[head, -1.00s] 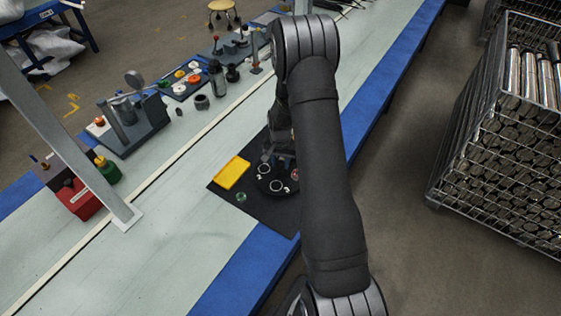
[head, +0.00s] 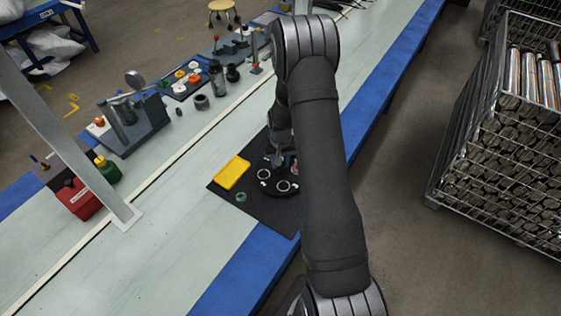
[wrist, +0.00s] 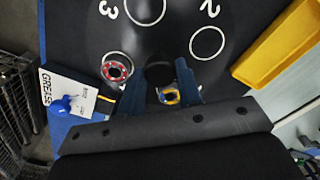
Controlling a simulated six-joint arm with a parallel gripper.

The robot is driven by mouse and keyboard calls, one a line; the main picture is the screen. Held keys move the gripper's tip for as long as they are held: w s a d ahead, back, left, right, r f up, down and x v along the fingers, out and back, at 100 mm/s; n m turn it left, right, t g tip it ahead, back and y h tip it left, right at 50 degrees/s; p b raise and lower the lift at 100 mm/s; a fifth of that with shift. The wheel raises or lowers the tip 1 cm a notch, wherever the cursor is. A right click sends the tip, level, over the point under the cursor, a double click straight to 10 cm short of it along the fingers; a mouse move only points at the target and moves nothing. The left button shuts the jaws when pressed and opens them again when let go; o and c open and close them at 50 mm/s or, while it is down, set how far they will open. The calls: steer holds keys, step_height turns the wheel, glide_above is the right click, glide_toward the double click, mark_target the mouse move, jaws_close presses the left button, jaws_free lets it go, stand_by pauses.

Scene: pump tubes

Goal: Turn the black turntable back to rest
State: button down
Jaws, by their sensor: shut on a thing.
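The black turntable (head: 272,178) lies on a dark mat, partly hidden by my arm in the head view. It fills the top of the wrist view (wrist: 180,35), with white rings and the numbers 3 and 2. A red-edged round part (wrist: 117,68) sits at one of its stations. A yellow and blue round part (wrist: 170,96) shows behind the fingers, partly hidden. My gripper (wrist: 160,78) has its blue fingers on either side of the turntable's black central knob (wrist: 159,72) and is shut on it. In the head view my gripper (head: 278,158) is small and partly covered.
A yellow tray (head: 231,173) and a green ring (head: 241,196) lie on the mat (head: 270,215) beside the turntable. A card marked GREASE (wrist: 75,90) with a blue item (wrist: 60,104) lies near the left finger. The bench (head: 165,230) in front is clear.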

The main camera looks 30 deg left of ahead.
stand_by(0.5)
steer(key=c, duration=1)
jaws_free()
step_height(320, 180, up, 18)
steer(key=shift+f, duration=0.25)
steer(key=shift+f, duration=0.1)
step_height(320, 180, down, 17)
steer(key=shift+f, duration=0.15)
